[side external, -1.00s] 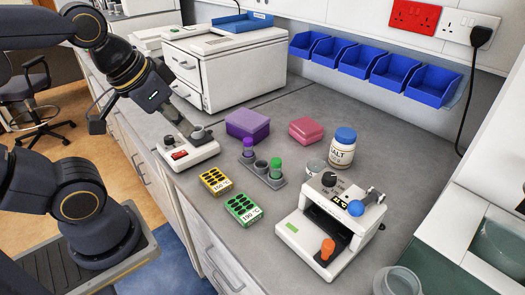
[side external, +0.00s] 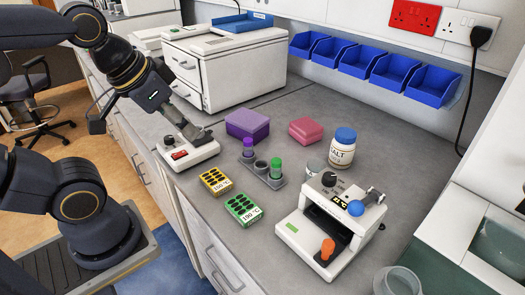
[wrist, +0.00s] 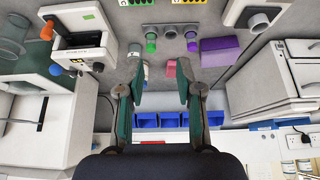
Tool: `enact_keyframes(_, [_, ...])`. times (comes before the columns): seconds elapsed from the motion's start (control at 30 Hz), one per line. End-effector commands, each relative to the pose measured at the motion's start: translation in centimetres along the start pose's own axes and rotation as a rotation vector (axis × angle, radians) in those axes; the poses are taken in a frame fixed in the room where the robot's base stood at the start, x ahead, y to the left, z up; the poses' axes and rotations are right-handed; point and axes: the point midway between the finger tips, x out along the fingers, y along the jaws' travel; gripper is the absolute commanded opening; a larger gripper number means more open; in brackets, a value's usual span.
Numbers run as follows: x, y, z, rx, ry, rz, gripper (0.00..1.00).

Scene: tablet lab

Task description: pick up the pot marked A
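I cannot read a letter A on anything in these views, so I cannot tell which pot is marked A. A grey cup (wrist: 261,20) sits on the small white device with a red switch (side external: 188,152). My gripper's fingers hide it in the side view. A clear pot (side external: 314,168) stands beside the salt jar (side external: 342,147). A grey rack (side external: 263,174) holds a purple-capped tube (side external: 249,147), a grey item (side external: 261,164) and a green-capped tube (side external: 276,167). My gripper (wrist: 159,88) is open and nothing shows between its fingers.
A purple box (side external: 247,124) and a pink box (side external: 306,131) stand behind the rack. Yellow (side external: 215,180) and green (side external: 243,208) blocks lie in front. A white machine with an orange knob (side external: 328,248) stands at right. Blue bins (side external: 368,67) line the wall.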

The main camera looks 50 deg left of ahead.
Motion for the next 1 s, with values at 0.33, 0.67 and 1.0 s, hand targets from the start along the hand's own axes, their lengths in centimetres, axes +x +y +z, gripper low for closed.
enact_keyframes(0.33, [0.0,0.0,0.0,0.0,0.0,0.0,0.67])
enact_keyframes(0.67, [-1.1,-0.1,-3.2,-0.028,0.092,-0.002,0.67])
enact_keyframes(1.0, [5.4,3.6,-16.8,0.0,0.092,0.046,0.67])
